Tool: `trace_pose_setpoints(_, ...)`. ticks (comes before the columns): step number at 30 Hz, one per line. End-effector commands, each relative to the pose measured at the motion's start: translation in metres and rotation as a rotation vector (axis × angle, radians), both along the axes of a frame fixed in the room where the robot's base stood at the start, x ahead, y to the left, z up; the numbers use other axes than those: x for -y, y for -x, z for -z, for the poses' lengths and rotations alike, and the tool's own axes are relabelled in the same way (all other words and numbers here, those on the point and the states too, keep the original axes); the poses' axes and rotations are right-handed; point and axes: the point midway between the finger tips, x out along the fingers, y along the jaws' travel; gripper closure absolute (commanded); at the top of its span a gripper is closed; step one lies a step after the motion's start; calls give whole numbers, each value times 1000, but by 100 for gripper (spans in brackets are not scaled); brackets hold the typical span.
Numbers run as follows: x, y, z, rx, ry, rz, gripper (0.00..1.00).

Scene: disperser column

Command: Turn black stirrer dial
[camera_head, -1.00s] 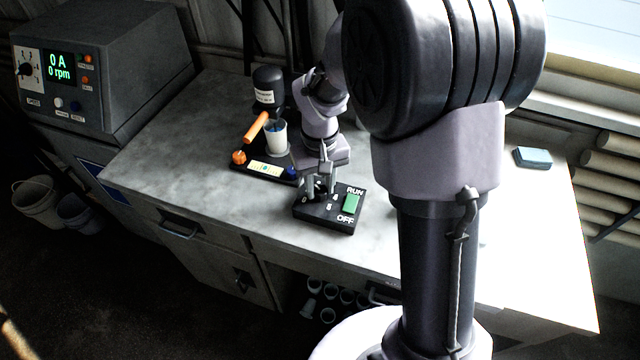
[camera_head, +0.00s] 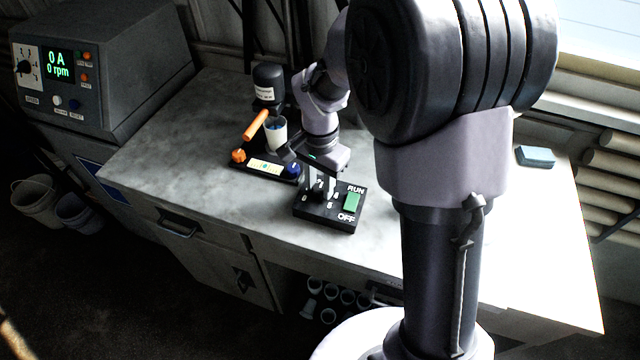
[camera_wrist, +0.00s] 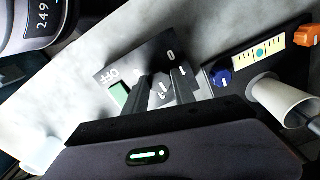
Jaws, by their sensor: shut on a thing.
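The black stirrer dial (camera_head: 318,188) sits on the left part of a small black control box (camera_head: 330,220) on the bench, with white numbers around it. My gripper (camera_head: 320,180) points down over the box, its fingers shut on the dial from both sides. In the wrist view, the two grey fingers (camera_wrist: 162,84) reach to the dark dial (camera_wrist: 158,60), which they partly hide. The dial's exact pointer setting cannot be read. A green rocker switch (camera_head: 352,202) stands to the right of the dial, between the RUN and OFF labels.
Behind the box stands a stirrer set with a white cup (camera_head: 276,135), orange handle (camera_head: 255,127), blue knob (camera_head: 293,170) and dark motor (camera_head: 268,82). A console (camera_head: 60,70) at left reads 0 A, 0 rpm. The bench left of the box is clear.

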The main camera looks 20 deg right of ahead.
Motion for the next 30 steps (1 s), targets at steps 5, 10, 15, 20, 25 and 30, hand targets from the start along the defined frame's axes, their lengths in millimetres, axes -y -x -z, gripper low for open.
trace_pose_setpoints(5, 0, -1, 0, 3, 0, 151, 100)
trace_pose_setpoints(10, 0, -1, 0, 3, 0, 277, 100)
trace_pose_setpoints(15, 0, -1, 0, 1, 0, 372, 100)
trace_pose_setpoints(20, 0, -1, 0, 1, 0, 431, 100)
trace_pose_setpoints(25, 0, -1, 0, 1, 0, 464, 100)
trace_pose_setpoints(30, 0, -1, 0, 2, 0, 475, 100)
